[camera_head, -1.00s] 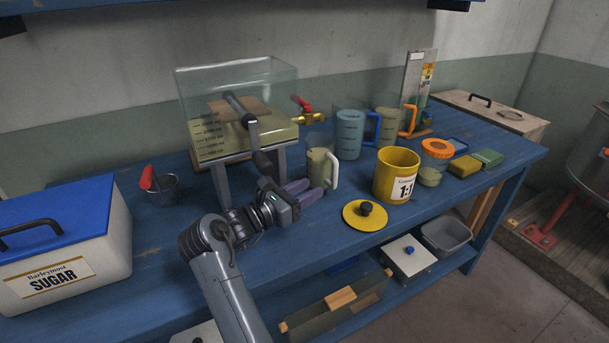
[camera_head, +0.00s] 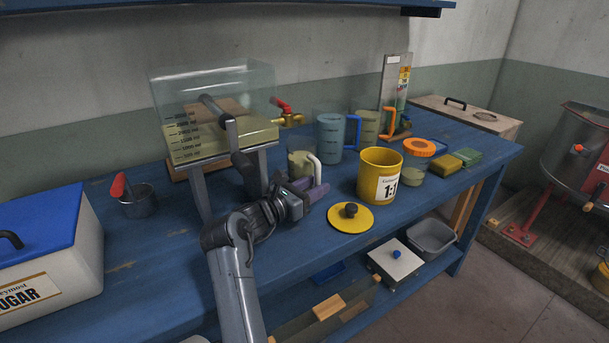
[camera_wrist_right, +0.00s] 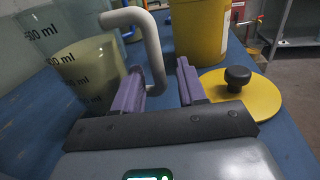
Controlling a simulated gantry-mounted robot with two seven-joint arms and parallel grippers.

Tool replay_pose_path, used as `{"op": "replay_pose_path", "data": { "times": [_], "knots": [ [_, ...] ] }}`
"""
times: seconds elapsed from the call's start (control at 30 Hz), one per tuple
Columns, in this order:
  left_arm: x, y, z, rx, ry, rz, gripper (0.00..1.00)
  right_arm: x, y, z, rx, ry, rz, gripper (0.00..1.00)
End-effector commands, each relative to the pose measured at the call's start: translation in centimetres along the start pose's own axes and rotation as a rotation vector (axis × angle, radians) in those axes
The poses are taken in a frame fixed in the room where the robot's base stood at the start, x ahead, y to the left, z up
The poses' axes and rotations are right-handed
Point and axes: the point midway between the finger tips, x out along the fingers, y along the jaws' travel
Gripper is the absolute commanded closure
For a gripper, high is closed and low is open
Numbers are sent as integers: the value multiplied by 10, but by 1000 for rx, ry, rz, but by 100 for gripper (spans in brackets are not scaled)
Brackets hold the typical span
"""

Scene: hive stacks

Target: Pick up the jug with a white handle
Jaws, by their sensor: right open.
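The jug with a white handle (camera_head: 299,164) is a clear measuring jug with pale yellowish contents. It stands upright on the blue bench in front of the tank, and its white handle (camera_head: 315,168) faces right. My right gripper (camera_head: 314,188) is open and low in front of the jug, with its purple fingers by the handle. In the right wrist view the jug (camera_wrist_right: 85,75) is at the left. The white handle (camera_wrist_right: 150,40) comes down into the gap between the fingers (camera_wrist_right: 160,82), closer to the left finger. My left gripper is not in view.
A yellow bucket (camera_head: 365,178) and a yellow lid with black knob (camera_head: 341,219) are close on the right. Jugs with blue (camera_head: 354,132) and orange (camera_head: 389,123) handles stand behind. A clear tank (camera_head: 180,125) on a stand is behind left. Bare bench (camera_head: 130,240) lies at left.

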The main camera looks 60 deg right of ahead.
Motion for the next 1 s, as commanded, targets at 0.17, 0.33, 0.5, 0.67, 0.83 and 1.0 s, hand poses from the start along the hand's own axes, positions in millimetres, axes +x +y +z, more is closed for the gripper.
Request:
{"op": "replay_pose_path", "data": {
  "times": [0.17,0.33,0.5,0.67,0.83,1.0],
  "knots": [
    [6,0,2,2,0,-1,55,16,0,0,2,-2,0,59],
    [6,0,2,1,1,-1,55,18,0,1,1,-2,1,59],
    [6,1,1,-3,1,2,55,18,0,1,1,-2,1,68],
    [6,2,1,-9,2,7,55,18,0,1,1,-2,1,93],
    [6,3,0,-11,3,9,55,18,0,1,1,-2,1,100],
    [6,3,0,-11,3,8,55,18,0,1,1,-2,1,100]
  ]
}}
